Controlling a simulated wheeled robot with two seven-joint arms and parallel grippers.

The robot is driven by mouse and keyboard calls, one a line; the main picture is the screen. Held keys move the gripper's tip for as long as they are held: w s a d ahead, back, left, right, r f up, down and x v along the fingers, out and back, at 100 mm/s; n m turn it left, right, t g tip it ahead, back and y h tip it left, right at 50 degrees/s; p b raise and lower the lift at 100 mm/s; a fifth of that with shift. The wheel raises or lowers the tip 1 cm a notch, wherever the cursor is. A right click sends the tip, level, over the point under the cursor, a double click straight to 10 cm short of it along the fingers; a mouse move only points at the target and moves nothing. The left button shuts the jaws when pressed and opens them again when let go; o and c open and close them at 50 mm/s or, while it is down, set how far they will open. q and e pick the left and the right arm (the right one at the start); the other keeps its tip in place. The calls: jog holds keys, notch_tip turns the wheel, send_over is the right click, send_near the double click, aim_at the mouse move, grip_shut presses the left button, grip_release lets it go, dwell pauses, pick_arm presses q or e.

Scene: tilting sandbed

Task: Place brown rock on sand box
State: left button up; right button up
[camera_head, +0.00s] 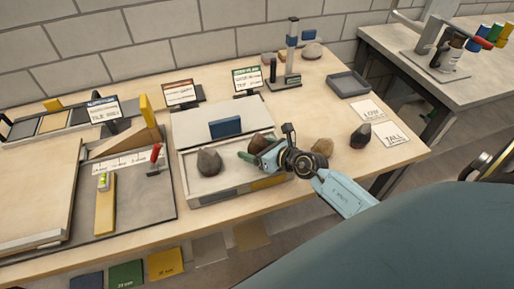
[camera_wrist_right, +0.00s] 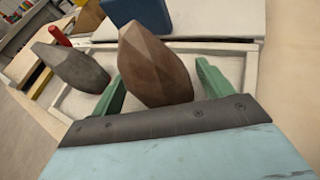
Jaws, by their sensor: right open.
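The brown rock (camera_head: 261,142) stands upright in the right part of the sand box (camera_head: 213,196), a shallow pale-walled tray. My right gripper (camera_head: 251,157) is low over the box, reaching in from the right. In the right wrist view, the brown rock (camera_wrist_right: 155,65) rises between its two green fingers (camera_wrist_right: 160,90). The fingers are open, with a visible gap on the right side; the rock's base is hidden behind the gripper body. A grey rock (camera_head: 209,161) stands in the left part of the box, apart from the brown one. My left gripper is out of view.
A blue block (camera_head: 225,126) stands behind the box. A tan rock (camera_head: 322,147) and a dark rock (camera_head: 361,136) stand to the right, near the LOW and TALL cards (camera_head: 390,134). A red-handled tool (camera_head: 155,158) and a yellow level (camera_head: 105,205) lie left.

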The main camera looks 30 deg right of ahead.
jog(key=shift+r, duration=0.1)
jog(key=shift+s+r, duration=0.15)
jog(key=shift+s, duration=0.1)
jog(key=p+v, duration=0.1)
jog(key=v, duration=1)
jog(key=shift+s+p, duration=0.25)
jog(key=shift+p, duration=0.15)
